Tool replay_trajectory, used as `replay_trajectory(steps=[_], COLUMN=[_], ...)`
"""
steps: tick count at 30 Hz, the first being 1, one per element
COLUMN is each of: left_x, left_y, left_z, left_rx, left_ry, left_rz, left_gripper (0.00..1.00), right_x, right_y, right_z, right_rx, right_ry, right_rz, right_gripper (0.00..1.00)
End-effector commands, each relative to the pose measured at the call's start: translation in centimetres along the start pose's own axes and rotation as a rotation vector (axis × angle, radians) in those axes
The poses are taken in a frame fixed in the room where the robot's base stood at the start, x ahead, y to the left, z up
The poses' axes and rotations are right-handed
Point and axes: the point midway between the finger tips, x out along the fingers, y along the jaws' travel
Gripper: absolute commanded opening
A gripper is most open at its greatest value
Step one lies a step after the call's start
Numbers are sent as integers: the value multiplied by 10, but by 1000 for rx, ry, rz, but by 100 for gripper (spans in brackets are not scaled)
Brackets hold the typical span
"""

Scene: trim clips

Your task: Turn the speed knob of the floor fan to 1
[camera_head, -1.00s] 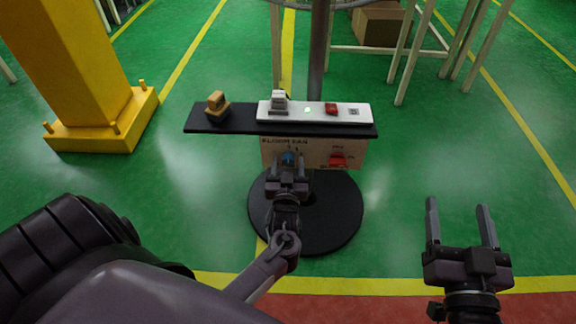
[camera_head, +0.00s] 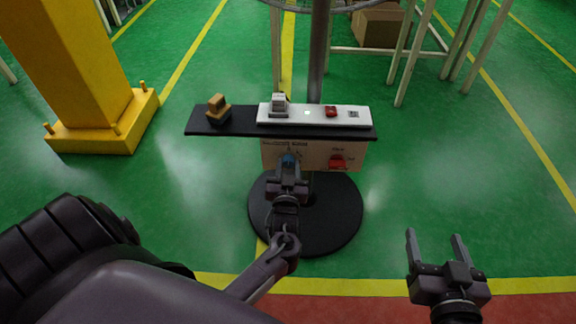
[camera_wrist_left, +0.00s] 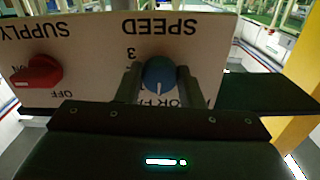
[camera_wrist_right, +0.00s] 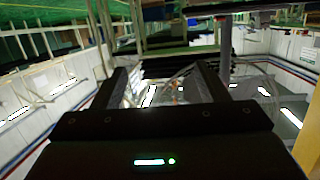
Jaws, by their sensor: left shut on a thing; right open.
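My left gripper (camera_head: 288,172) is shut on the knob, one finger on each side; the knob also shows in the head view (camera_head: 289,160). My right gripper (camera_head: 437,244) is open and empty, well right of the fan, above the floor.
A red supply knob (camera_head: 337,162) with ON and OFF marks is right of the speed knob. A black shelf (camera_head: 240,122) above carries a white strip (camera_head: 320,115) and small devices. A round black base (camera_head: 335,225) stands below. A yellow post (camera_head: 75,70) is at left.

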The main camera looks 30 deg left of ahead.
Motion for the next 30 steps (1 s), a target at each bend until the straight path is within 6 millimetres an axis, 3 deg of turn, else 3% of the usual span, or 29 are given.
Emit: replay_trajectory(steps=[5, 9, 13, 30], left_x=[0, 0, 0, -1], left_y=[0, 0, 0, -1], left_z=[-2, -2, -2, 0], left_rx=[94, 177, 252, 565], left_ry=[-2, -3, -2, -3], left_rz=[1, 1, 2, 2], left_gripper=[11, 11, 11, 11], right_x=[-17, -46, -80, -97], right_y=[-6, -12, -18, 5], right_z=[68, 122, 162, 161], right_rx=[15, 26, 35, 46], right_ry=[-320, -587, -812, -961], right_rz=[-10, -23, -36, 24], right_gripper=[67, 67, 67, 67])
